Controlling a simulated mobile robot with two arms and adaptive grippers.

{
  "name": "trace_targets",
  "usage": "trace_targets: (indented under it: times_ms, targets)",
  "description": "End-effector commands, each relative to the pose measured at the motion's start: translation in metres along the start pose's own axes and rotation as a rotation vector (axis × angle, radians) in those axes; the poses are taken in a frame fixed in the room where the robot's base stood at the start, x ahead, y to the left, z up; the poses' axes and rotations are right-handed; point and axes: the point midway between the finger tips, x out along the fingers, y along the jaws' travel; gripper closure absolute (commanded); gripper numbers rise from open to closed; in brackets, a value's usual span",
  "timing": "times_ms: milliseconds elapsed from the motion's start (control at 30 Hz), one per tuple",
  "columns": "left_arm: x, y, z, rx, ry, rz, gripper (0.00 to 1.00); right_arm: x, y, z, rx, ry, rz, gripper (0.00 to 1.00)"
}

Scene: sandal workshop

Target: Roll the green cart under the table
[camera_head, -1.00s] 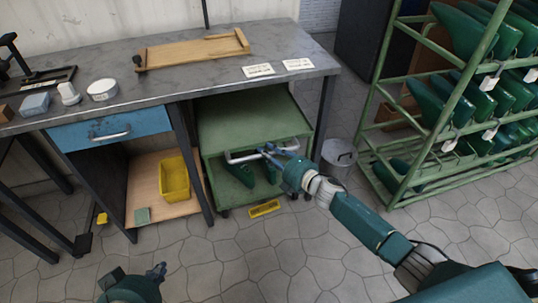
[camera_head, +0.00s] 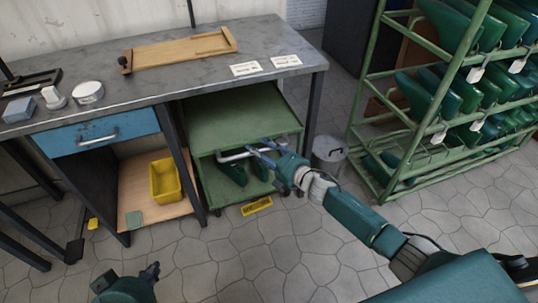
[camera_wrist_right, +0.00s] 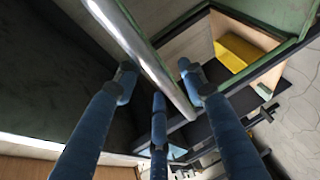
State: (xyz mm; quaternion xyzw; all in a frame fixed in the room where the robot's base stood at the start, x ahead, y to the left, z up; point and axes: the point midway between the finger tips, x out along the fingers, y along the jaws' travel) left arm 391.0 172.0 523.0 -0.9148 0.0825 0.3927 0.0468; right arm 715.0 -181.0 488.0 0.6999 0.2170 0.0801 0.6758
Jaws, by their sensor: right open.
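The green cart (camera_head: 225,122) stands partly under the right half of the workbench (camera_head: 190,78), its front and silver handle (camera_head: 230,156) facing me. Its lower shelf holds dark green shoe-shaped pieces (camera_head: 234,170). My right gripper (camera_head: 260,150) is at the right part of the handle. In the right wrist view the handle (camera_wrist_right: 150,62) crosses between the spread blue fingers (camera_wrist_right: 158,80), which are open and not closed around it. My left gripper (camera_head: 150,271) is low at the left, far from the cart; its finger opening is unclear.
A metal bin (camera_head: 328,153) stands just right of the cart. A green rack (camera_head: 390,130) with several green pieces is farther right. A yellow bin (camera_head: 165,181) sits on a shelf left of the cart. A yellow label (camera_head: 257,206) lies on the floor before it.

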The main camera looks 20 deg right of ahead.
Motion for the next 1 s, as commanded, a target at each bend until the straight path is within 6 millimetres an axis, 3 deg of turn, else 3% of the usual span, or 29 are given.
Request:
trace_targets:
  times_ms: [533, 700, 1000]
  targets:
    - [0.000, 0.000, 0.001, 0.000, -0.001, 0.000, 1.00, -0.099, -0.002, 0.001, 0.000, -0.002, -0.003, 0.59]
    - [0.000, 0.000, 0.001, 0.000, -0.001, 0.000, 1.00, -0.114, -0.001, 0.001, 0.000, -0.002, -0.001, 0.59]
    - [0.000, 0.000, 0.001, 0.000, -0.001, 0.000, 1.00, -0.116, 0.000, 0.001, -0.001, -0.002, -0.001, 0.59]
